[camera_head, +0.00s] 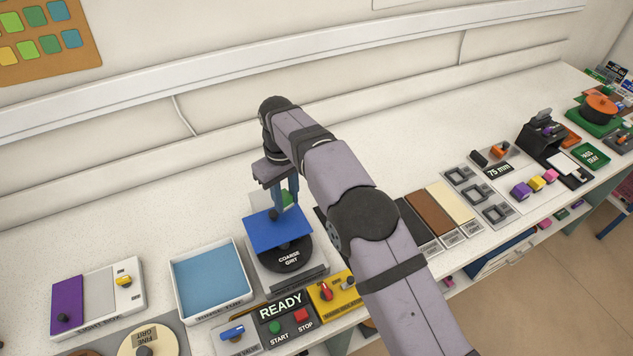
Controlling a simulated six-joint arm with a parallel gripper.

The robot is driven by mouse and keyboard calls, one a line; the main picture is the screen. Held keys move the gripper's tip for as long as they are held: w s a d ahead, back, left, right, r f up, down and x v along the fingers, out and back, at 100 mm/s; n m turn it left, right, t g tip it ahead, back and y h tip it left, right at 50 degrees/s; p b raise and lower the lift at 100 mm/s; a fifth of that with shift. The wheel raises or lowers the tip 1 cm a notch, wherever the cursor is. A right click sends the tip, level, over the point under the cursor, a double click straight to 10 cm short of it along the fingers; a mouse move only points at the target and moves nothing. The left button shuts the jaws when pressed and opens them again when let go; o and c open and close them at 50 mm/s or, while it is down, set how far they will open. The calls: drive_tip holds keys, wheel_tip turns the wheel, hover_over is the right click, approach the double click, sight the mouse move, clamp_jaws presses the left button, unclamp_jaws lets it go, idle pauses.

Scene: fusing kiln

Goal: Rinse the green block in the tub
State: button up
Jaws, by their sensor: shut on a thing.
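The green block (287,198) shows as a small green patch between the fingers of my gripper (284,200). The gripper points down and is shut on the block, just behind the blue plate of the coarse grit machine. The fingers and the plate hide most of the block, and I cannot tell its height above the bench. The rinse tub (241,257) is a white square tray with blue water, at the left of the machine. No block is seen in it.
The coarse grit machine (290,258), with its blue plate (277,231), stands right of the tub. A panel reading READY (282,305) and a blue valve (232,332) are in front. The bench behind the tub is clear.

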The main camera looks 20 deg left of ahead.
drive_tip(key=s+a, duration=0.2)
drive_tip(key=s+a+n, duration=0.1)
drive_tip(key=s+a, duration=0.1)
drive_tip(key=s, duration=0.1)
drive_tip(key=s+a+n, duration=0.1)
drive_tip(key=s+a, duration=0.1)
drive_tip(key=a, duration=0.1)
drive_tip(key=shift+s+a+f, duration=0.1)
drive_tip(key=shift+s+f, duration=0.2)
drive_tip(key=shift+s, duration=0.1)
drive_tip(key=s+a+f+n, duration=0.1)
drive_tip(key=s+a+n, duration=0.1)
drive_tip(key=s, duration=0.4)
drive_tip(key=s+a+f+n, duration=0.1)
drive_tip(key=s+a+f, duration=0.1)
drive_tip(key=s, duration=0.4)
drive_tip(key=shift+s+a+f+n, duration=0.25)
drive_tip(key=shift+a+n, duration=0.15)
drive_tip(key=shift+a, duration=0.45)
drive_tip(key=shift+f+b, duration=2.8)
drive_tip(key=shift+f, duration=1.95)
drive_tip(key=shift+r, duration=0.15)
wheel_tip(320, 180, up, 7)
drive_tip(key=p, duration=0.5)
drive_tip(key=shift+r, duration=0.15)
drive_tip(key=shift+w, duration=0.1)
